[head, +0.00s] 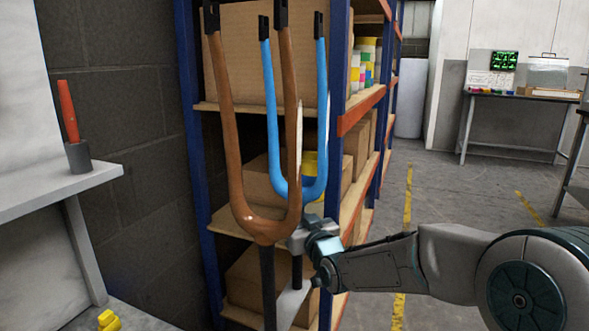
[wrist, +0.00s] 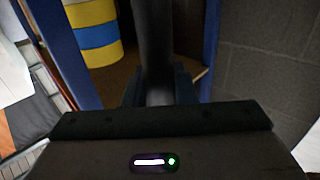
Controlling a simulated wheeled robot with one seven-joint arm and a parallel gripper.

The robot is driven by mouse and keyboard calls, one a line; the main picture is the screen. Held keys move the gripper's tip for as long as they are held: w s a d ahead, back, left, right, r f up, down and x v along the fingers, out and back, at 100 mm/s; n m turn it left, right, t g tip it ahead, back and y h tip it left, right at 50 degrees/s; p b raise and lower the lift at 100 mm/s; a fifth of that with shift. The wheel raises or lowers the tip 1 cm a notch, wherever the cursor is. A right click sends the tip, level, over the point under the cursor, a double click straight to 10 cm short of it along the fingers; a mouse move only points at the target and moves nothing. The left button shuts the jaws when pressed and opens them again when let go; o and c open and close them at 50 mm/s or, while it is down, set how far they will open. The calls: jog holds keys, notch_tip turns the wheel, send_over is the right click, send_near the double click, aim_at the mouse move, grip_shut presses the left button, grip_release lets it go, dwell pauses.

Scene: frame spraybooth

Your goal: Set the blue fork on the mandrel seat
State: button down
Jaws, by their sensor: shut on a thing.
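The blue fork (head: 272,110) stands upright with its two legs up and dark tips. My gripper (head: 306,236) is just below its crown, shut on its dark lower tube. In the wrist view the dark tube (wrist: 152,45) runs up between my gripper's fingers (wrist: 158,88). A brown fork (head: 232,150) also stands upright, nearer the camera, and covers part of the blue one. A grey plate (head: 291,306) shows below my gripper, beside the brown fork's dark stem. I cannot clearly make out the mandrel seat.
A blue and orange rack (head: 190,120) with boxes stands close behind the forks. At left a grey shelf (head: 60,190) carries a grey cup (head: 77,156) with a red rod. Open floor (head: 450,200) lies at right, with a table (head: 520,97) beyond.

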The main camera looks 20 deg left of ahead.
aim_at(310, 194)
jog(key=shift+r, duration=0.2)
jog(key=shift+r+p, duration=3.4)
jog(key=shift+r, duration=2.25)
